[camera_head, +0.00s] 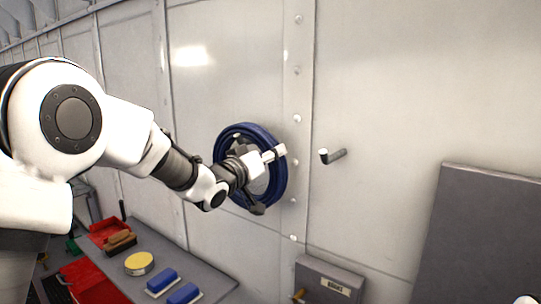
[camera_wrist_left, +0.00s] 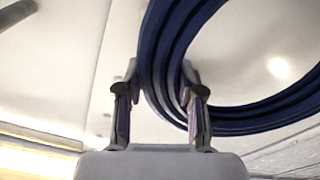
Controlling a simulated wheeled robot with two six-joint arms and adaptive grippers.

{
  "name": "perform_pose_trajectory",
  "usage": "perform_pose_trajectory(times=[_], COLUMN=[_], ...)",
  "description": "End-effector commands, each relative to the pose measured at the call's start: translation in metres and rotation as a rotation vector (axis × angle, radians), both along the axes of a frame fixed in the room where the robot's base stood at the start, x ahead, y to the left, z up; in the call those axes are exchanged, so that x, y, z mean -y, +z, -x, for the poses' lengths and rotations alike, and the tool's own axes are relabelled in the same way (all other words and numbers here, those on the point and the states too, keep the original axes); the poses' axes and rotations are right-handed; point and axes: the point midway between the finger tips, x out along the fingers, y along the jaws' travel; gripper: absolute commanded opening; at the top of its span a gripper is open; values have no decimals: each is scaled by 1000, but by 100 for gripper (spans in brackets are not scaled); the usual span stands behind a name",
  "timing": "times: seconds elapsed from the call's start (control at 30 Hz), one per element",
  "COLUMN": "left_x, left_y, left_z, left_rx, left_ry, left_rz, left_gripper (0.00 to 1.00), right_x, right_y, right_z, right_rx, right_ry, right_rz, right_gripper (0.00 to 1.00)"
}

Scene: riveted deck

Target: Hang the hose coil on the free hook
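The hose coil (camera_head: 249,129) is a dark blue ring of several turns, upright in front of the pale wall in the head view. My left gripper (camera_head: 269,178) reaches across the ring. In the left wrist view, the fingers of my left gripper (camera_wrist_left: 161,88) stand on either side of the coil's strands (camera_wrist_left: 157,45) and are closed on them. The free hook (camera_head: 334,156) is a dark peg with a light tip on the wall, bare, to the right of the coil and apart from it. Whether the coil touches the wall is unclear.
A grey bench (camera_head: 205,272) at lower left carries a yellow-topped round tin (camera_head: 139,263), blue blocks (camera_head: 161,281), a brush (camera_head: 120,242) and a red tray (camera_head: 104,229). A labelled grey box (camera_head: 330,278) sits below the hook. A grey panel (camera_head: 490,235) stands at right.

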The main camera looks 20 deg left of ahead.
Motion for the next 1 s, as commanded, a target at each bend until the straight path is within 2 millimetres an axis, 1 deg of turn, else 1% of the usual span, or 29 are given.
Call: perform_pose_trajectory(times=[0.53, 0.63, 0.77, 1.0], left_x=[0, -2, -9, -28], left_y=[-3, -3, -3, -5], left_z=[0, 4, 24, 82], left_rx=[-6, -6, -7, -4], left_ry=[0, 1, 2, 1], left_rz=[1, 1, 3, 6], left_gripper=[62, 62, 62, 62], right_x=[0, 0, 0, 0], right_y=[0, 0, 0, 0], right_z=[0, 0, 0, 0], right_rx=[0, 0, 0, 0], right_ry=[0, 0, 0, 0], right_rz=[0, 0, 0, 0], right_gripper=[40, 40, 40, 40])
